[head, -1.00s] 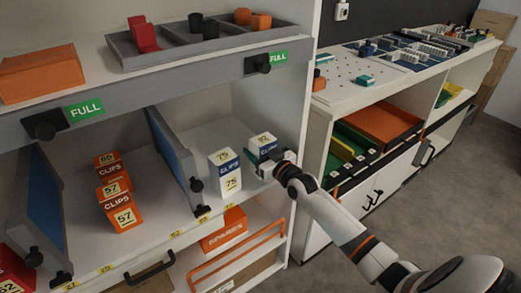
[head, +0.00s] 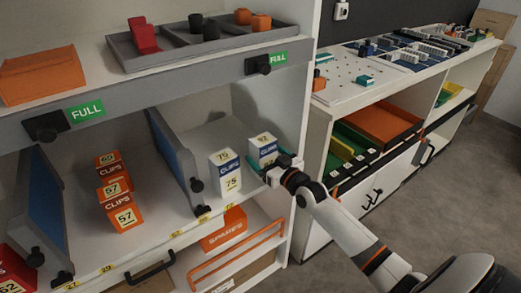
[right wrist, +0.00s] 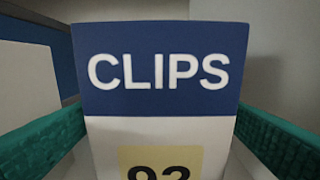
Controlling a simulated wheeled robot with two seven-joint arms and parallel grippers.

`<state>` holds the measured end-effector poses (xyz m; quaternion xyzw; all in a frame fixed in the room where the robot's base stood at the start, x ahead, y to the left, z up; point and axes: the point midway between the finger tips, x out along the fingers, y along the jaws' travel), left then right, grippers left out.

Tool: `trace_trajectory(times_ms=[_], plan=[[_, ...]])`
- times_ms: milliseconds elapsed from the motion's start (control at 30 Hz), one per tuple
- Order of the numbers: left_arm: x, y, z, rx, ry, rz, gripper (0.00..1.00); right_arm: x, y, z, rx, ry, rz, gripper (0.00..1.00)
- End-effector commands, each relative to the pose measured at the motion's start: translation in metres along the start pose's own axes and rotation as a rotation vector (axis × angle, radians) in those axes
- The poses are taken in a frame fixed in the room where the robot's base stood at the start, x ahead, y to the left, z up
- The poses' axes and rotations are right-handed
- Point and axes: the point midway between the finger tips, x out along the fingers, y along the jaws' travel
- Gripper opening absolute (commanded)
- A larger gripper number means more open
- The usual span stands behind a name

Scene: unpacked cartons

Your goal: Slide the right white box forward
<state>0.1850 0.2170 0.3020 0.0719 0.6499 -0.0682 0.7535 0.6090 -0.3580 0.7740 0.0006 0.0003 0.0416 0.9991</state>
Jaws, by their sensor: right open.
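The right white box (head: 263,147), with a blue band reading CLIPS, stands upright on the shelf near its right wall. In the right wrist view, the box (right wrist: 165,60) fills the middle, with a yellow label partly showing 92. My right gripper (head: 268,160) is open at the box's near side, its green fingers spread to the left and right of the box. Whether the fingers touch its sides I cannot tell. My left gripper is not in view.
Another white CLIPS box (head: 226,172) marked 75 stands just left, beside a blue and grey divider (head: 172,148). Orange CLIPS boxes (head: 122,207) stand further left. The shelf's right side wall (head: 306,120) is close to the right gripper. Bare shelf shows behind the white boxes.

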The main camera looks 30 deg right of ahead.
Motion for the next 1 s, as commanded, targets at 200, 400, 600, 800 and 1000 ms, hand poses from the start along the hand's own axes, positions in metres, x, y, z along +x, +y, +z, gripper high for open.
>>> trace_trajectory(times_ms=[200,400,600,800,1000], plan=[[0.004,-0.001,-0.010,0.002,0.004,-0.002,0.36,-0.032,0.000,0.000,-0.001,0.000,0.000,0.87],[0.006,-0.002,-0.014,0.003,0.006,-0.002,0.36,-0.041,0.000,0.001,-0.001,-0.001,0.000,0.87],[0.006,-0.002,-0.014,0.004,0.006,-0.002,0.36,-0.041,0.000,0.001,-0.001,-0.001,0.000,0.87],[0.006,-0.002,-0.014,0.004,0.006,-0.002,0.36,-0.041,0.000,0.001,-0.001,-0.001,0.000,0.87],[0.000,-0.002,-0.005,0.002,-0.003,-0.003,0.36,-0.044,0.009,-0.007,-0.002,0.032,0.013,0.87]])
